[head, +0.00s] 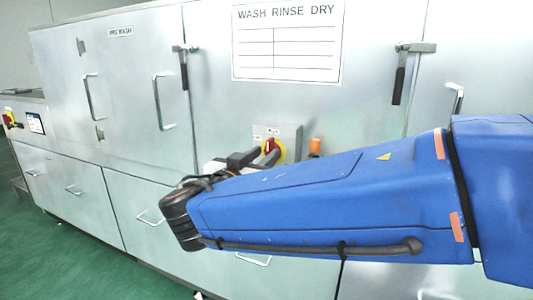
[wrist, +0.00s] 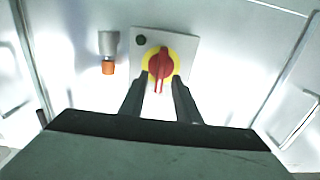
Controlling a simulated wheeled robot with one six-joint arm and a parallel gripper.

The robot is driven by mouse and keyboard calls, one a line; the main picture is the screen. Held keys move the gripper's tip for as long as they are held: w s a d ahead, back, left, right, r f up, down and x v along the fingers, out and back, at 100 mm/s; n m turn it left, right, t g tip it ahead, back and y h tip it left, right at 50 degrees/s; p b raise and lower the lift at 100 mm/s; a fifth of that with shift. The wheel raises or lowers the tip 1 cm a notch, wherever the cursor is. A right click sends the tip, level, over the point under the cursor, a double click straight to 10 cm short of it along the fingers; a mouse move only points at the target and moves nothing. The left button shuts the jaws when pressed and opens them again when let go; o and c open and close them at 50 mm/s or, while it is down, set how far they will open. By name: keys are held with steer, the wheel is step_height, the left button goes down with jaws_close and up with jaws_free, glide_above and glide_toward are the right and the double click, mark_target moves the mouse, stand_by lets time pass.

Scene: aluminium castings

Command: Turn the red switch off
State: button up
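The red switch (head: 268,146) is a red knob on a yellow disc, mounted on a light grey plate on the machine front. In the wrist view, the red switch (wrist: 161,62) has its narrow handle pointing down the picture. My gripper (wrist: 160,80) is open, its two dark fingers reaching to either side of the handle's lower end. Gaps show between handle and fingers, and I cannot tell how deep the tips reach. In the head view my gripper (head: 262,155) is at the switch, partly hidden behind my blue arm.
An orange lamp or button (head: 314,147) sits beside the switch plate (head: 291,134). A second red-and-yellow switch (head: 10,119) is at the far left end. Door handles (head: 157,103) and latches (head: 398,84) stick out from the metal panels.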

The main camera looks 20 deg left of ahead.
steer(key=shift+w+d, duration=0.1)
steer(key=shift+w, duration=1)
steer(key=shift+c, duration=0.6)
jaws_close()
